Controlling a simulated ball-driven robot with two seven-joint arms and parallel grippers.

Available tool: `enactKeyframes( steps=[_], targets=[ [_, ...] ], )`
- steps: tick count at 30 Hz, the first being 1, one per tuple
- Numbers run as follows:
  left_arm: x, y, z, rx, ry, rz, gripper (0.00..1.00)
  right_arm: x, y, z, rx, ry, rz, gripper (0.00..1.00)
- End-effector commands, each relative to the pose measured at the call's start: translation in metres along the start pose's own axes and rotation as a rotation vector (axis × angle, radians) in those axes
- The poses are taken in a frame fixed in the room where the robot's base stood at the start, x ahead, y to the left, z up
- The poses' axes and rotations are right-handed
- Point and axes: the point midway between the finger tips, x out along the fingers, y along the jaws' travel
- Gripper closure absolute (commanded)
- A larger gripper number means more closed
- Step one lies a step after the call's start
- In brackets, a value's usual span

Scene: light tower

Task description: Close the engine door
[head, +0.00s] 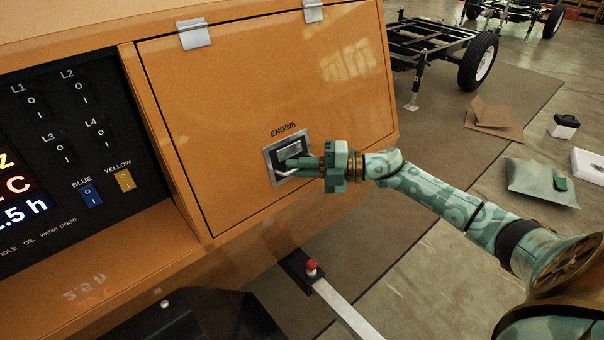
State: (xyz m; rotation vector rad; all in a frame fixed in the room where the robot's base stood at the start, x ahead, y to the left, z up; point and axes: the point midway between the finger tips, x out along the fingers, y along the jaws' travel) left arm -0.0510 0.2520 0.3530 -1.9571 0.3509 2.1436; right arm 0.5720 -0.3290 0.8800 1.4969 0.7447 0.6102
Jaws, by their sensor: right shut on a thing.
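The engine door (240,90) is an orange panel on the light tower's orange housing, hung from two grey hinges along its top edge. It lies near flush with its frame, with a dark gap along its left and lower edges. I cannot tell whether it is latched. Below the word ENGINE is a recessed latch plate (271,166) with a grey handle. My right gripper (291,168) reaches in from the right, with its fingers shut on the handle, which they partly hide. My left gripper is not in view.
Left of the door is a black control panel (70,130) with several switches and a lit display. A grey bar with a red knob (311,265) juts out below the housing. Wheeled chassis (430,45), cardboard and a bag (541,181) lie on the floor to the right.

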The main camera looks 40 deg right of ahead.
Motion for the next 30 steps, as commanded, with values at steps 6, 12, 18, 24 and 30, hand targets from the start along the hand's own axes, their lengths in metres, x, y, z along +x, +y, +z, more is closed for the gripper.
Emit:
enactKeyframes(
  steps=[6,12,18,24,30],
  targets=[
    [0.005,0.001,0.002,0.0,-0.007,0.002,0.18,0.003,-0.003,0.004,-0.011,-0.004,0.01,1.0],
    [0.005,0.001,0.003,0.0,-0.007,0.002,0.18,0.003,-0.003,0.004,-0.011,-0.004,0.009,0.69],
    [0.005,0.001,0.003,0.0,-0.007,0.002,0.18,0.003,-0.003,0.004,-0.011,-0.003,0.009,0.69],
    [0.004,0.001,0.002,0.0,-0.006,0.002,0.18,-0.002,-0.003,0.004,-0.01,-0.002,0.008,0.69],
    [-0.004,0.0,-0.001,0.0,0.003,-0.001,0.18,-0.039,-0.001,0.003,-0.008,-0.004,0.006,0.69]
  ],
)
